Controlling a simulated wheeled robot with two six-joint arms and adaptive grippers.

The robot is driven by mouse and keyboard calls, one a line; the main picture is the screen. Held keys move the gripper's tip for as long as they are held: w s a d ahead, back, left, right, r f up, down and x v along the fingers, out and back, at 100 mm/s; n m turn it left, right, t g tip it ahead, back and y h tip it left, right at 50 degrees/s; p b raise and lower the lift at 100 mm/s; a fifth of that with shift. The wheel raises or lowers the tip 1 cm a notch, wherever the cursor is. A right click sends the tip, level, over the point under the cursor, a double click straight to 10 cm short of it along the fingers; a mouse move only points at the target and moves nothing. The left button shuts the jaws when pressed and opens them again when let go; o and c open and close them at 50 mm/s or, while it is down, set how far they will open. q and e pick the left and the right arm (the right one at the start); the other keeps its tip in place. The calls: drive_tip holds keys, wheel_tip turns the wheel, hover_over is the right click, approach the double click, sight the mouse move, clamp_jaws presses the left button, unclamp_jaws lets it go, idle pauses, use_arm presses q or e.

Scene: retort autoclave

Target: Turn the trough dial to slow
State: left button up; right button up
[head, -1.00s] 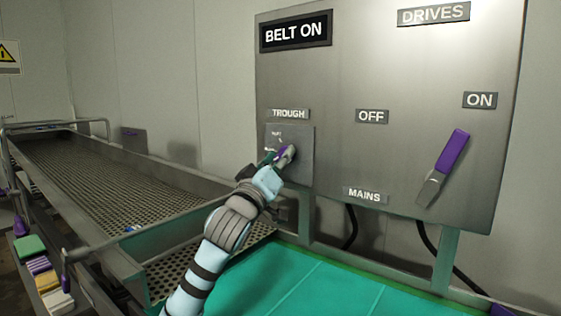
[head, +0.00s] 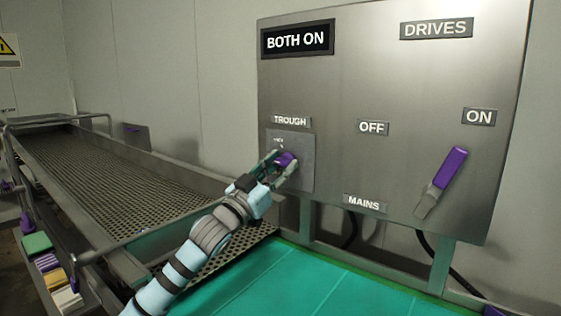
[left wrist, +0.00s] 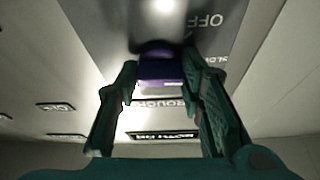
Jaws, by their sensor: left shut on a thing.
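The trough dial (head: 287,161) is a purple knob on a grey plate (head: 303,175) under the TROUGH label (head: 291,121). My left gripper (head: 281,164) is shut on the dial, with one finger on each side. In the left wrist view the purple dial (left wrist: 160,68) sits between the two green fingers of the gripper (left wrist: 160,80). OFF and part of another marking show on the plate there, upside down; the dial's exact setting is hard to read. The display (head: 297,39) reads BOTH ON. My right gripper is not in view.
The panel (head: 400,90) also carries a purple-handled mains lever (head: 449,168), tilted toward the ON label (head: 479,117). A long perforated trough (head: 90,170) runs back at the left. A green belt (head: 290,285) lies below the panel. Coloured blocks (head: 48,263) sit at lower left.

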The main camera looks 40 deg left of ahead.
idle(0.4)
use_arm(q)
drive_tip(key=o, duration=1.2)
drive_tip(key=shift+c, duration=0.2)
wheel_tip(320, 180, up, 10)
drive_tip(key=shift+r, duration=0.1)
